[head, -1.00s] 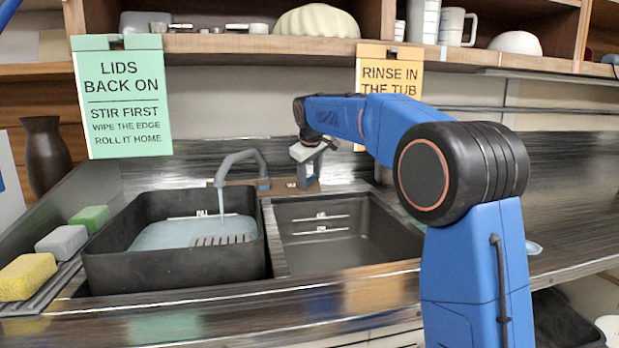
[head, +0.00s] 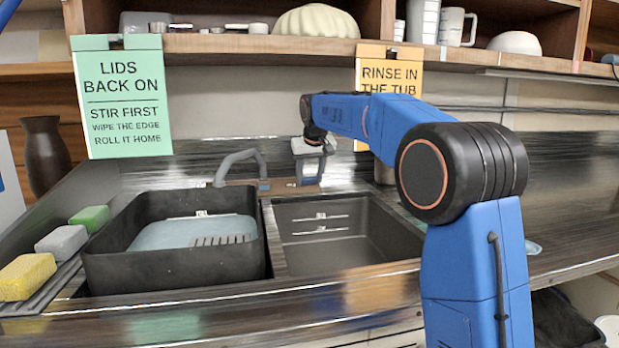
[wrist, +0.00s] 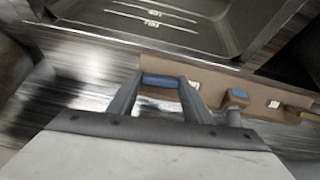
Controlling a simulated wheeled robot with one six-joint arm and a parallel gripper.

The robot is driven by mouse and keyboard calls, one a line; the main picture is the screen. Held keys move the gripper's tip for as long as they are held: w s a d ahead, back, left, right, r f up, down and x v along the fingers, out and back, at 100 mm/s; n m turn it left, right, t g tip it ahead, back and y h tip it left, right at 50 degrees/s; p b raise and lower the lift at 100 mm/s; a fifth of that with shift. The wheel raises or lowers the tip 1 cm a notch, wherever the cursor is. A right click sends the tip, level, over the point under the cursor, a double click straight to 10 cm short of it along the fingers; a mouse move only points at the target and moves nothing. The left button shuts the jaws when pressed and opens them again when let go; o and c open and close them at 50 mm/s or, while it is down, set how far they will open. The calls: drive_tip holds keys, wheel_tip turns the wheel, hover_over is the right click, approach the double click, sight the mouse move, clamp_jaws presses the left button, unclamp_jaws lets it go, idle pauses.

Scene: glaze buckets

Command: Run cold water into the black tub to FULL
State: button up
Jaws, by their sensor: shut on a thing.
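The black tub (head: 175,270) sits in the left sink basin with pale blue water (head: 185,233) in it. The water surface lies close to the marked line (head: 201,214) on its back wall; the exact level is hard to read. The grey tap spout (head: 238,157) arches over the tub's back right corner, with no stream falling from it. My gripper (head: 308,178) is behind the sinks, at the right end of the tap base. In the wrist view, its fingers (wrist: 160,88) are shut on a blue-topped tap handle (wrist: 160,80).
The right basin (head: 340,240) is empty, with marked lines on its back wall. Yellow, grey and green sponges (head: 60,240) lie left of the tub. A green sign (head: 122,97) and an orange sign (head: 390,75) hang from the shelf. The counter on the right is mostly clear.

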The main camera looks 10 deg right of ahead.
drive_tip(key=shift+m, duration=0.6)
drive_tip(key=o, duration=1.1)
drive_tip(key=shift+c, duration=0.2)
drive_tip(key=shift+r, duration=0.1)
drive_tip(key=v, duration=1.7)
drive_tip(key=shift+d, duration=0.2)
drive_tip(key=shift+s, duration=0.2)
